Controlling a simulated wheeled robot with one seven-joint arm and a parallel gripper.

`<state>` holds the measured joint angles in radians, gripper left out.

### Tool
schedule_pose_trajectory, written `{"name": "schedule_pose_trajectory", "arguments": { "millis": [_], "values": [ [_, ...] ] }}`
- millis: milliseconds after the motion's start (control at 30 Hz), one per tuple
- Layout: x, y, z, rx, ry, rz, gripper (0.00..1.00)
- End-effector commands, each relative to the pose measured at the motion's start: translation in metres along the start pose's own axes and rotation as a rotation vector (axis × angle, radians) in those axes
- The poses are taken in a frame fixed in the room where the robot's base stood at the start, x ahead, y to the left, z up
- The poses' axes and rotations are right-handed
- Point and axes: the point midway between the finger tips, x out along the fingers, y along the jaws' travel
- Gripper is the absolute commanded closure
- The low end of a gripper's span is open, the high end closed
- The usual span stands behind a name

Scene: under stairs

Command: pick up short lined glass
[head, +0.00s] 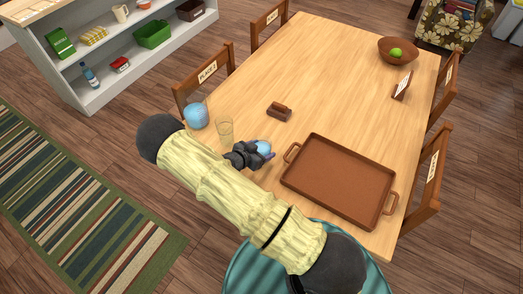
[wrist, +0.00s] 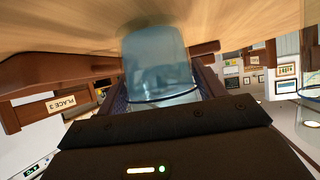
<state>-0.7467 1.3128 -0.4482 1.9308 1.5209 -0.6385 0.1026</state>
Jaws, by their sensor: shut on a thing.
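The short lined glass (wrist: 158,62) is pale blue and see-through, with a thin dark line around it. In the wrist view it sits between the two fingers of my gripper (wrist: 165,98), which is shut on it. In the head view the glass (head: 264,148) shows as a small blue shape at the tip of my gripper (head: 257,154), low over the near left part of the table (head: 330,75). My gripper and arm hide part of it there. I cannot tell whether its base touches the wood.
A clear tall glass (head: 225,131) and a round blue vessel (head: 196,116) stand left of my gripper. A brown tray (head: 340,183) lies to the right. A small brown block (head: 279,112) is behind. Chairs (head: 207,77) ring the table; its middle is free.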

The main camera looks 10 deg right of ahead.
Motion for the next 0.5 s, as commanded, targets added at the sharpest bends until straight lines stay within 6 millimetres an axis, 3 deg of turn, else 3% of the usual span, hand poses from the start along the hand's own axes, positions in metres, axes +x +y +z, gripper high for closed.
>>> {"name": "schedule_pose_trajectory", "arguments": {
  "millis": [500],
  "values": [
    [-0.018,-0.001,-0.033,0.003,0.002,-0.001,0.68]
  ]
}}
